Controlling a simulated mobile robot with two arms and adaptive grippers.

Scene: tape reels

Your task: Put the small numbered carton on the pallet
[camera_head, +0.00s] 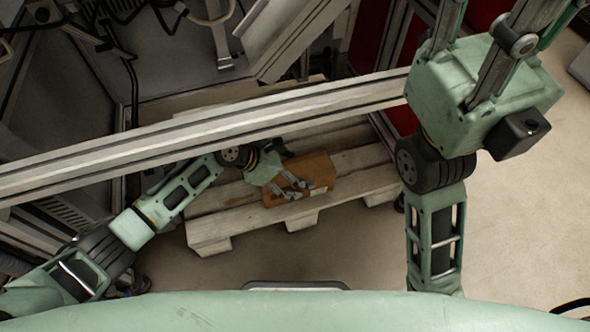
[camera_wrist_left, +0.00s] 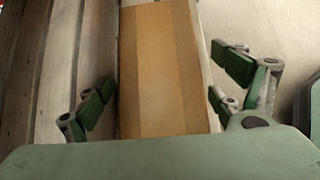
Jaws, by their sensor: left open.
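The small brown carton (camera_head: 315,172) lies on the wooden pallet (camera_head: 209,229) in the head view, near the pallet's front side. My left gripper (camera_head: 292,187) is over the carton. In the left wrist view the carton (camera_wrist_left: 165,70) sits between the two green-padded fingers of the left gripper (camera_wrist_left: 160,103). The fingers are open, with a gap visible on the left side and a smaller gap on the right. No number shows on the faces in view. My right arm stands at the right of the head view; its gripper is not visible.
A long metal beam (camera_head: 200,133) crosses the head view above the pallet, close to my left arm. Machine frames and cables fill the upper left. Bare floor (camera_head: 350,245) lies in front of the pallet and to its right.

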